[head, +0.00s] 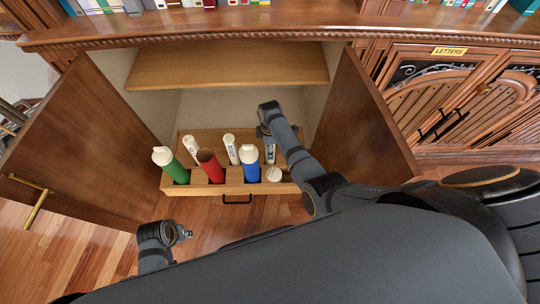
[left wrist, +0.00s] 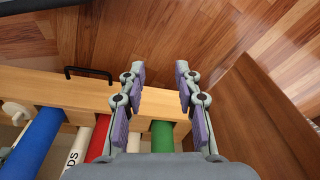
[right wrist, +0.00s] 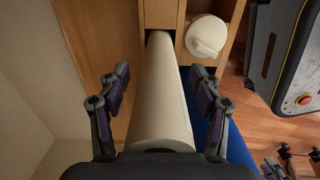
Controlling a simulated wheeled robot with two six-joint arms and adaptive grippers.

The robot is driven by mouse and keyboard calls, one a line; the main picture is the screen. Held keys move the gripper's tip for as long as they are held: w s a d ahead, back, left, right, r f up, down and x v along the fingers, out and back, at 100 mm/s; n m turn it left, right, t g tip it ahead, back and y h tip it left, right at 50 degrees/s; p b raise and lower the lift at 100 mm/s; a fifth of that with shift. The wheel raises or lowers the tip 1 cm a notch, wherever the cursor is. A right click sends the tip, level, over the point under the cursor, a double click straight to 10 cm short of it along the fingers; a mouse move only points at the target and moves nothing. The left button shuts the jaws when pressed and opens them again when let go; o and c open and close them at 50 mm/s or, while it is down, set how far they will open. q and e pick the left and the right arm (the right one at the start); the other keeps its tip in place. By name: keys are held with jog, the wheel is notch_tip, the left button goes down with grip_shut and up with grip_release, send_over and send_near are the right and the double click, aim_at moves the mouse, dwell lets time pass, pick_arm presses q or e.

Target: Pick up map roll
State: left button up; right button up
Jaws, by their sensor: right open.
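Several map rolls stand in a wooden slotted drawer (head: 215,188) in the open cabinet: a green roll (head: 176,170), a red roll (head: 211,166), a blue roll (head: 250,165) and pale labelled rolls (head: 191,146) (head: 231,147). My right gripper (head: 266,131) is over the back right slot, at another pale roll (head: 270,156). In the right wrist view this cream roll (right wrist: 161,100) lies between the open fingers (right wrist: 160,78), with gaps on both sides. My left gripper (head: 187,234) is low in front of the drawer; its fingers are open and empty in the left wrist view (left wrist: 160,75).
Open doors stand left (head: 90,140) and right (head: 362,125) of the drawer. A shelf (head: 228,65) spans above it. A white-capped roll (head: 273,175) sits in the front right slot. A black handle (head: 236,200) juts from the drawer front.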

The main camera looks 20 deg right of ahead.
jog(key=c, duration=1.4)
jog(key=shift+o, duration=0.2)
jog(key=shift+r, duration=0.15)
